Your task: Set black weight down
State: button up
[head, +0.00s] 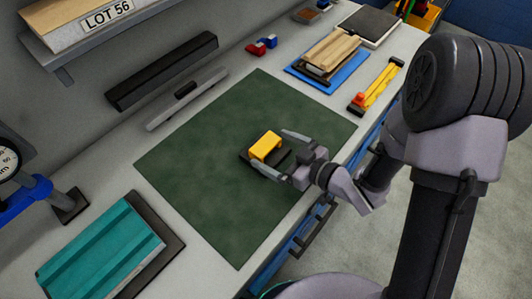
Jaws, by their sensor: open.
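A yellow block (265,145) sits on top of a flat dark piece (245,156) on the green mat (200,160). The dark piece is black and may be the black weight; my gripper partly hides it. My gripper (270,149) is open, with one finger on the far side and one on the near side of the yellow block. I cannot tell whether the fingers touch the block or the dark piece. Nothing is held clear of the mat.
Teal panels (100,250) lie at the front left. Wooden strips on a blue tray (298,75) and a yellow clamp-like tool (375,88) lie at the back right. A black bar (165,72) runs along the wall. Most of the mat is clear.

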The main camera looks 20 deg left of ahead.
aim_at(270, 147)
jog(key=x, duration=0.3)
jog(key=shift+a+r+b, duration=0.1)
jog(key=shift+a+b, duration=0.2)
jog(key=shift+b, duration=0.1)
jog(key=shift+s+d, duration=0.1)
jog(key=c, duration=1.8)
jog(key=shift+r, duration=0.1)
jog(key=shift+c, duration=1.4)
